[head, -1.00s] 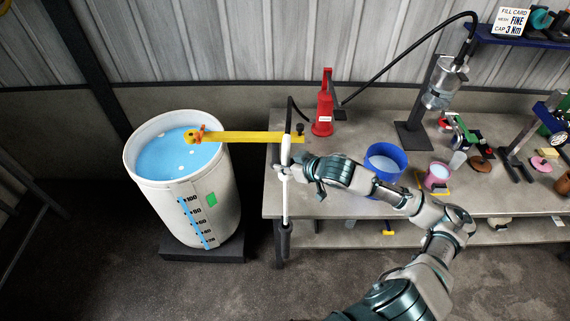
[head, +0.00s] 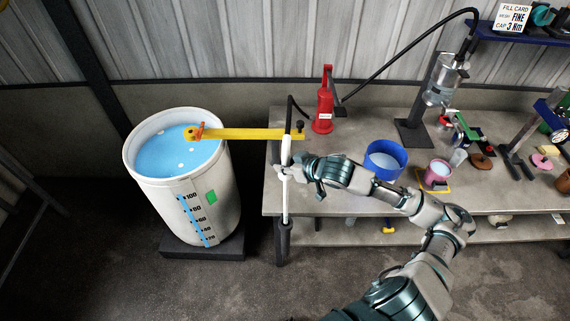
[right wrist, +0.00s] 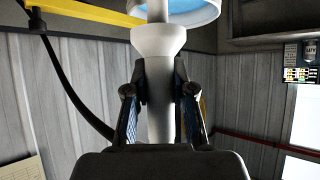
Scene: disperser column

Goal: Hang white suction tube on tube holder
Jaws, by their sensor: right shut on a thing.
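The white suction tube (head: 286,205) hangs upright in front of the bench's left edge, with a dark lower end. A black hose runs up from its top. My right gripper (head: 287,174) is shut around its upper part. The right wrist view shows the white tube (right wrist: 159,105) between my two fingers, its flared collar just beyond them. The tube holder seems to be the yellow arm (head: 250,134) with an orange clip (head: 196,131) at its far left end, above the barrel. The tube is apart from that clip, to its right. My left gripper is not in view.
A white barrel (head: 222,215) of blue liquid stands left on a dark base. The bench (head: 345,203) holds a red pump (head: 323,110), a blue bowl (head: 398,160) and a pink cup (head: 438,172).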

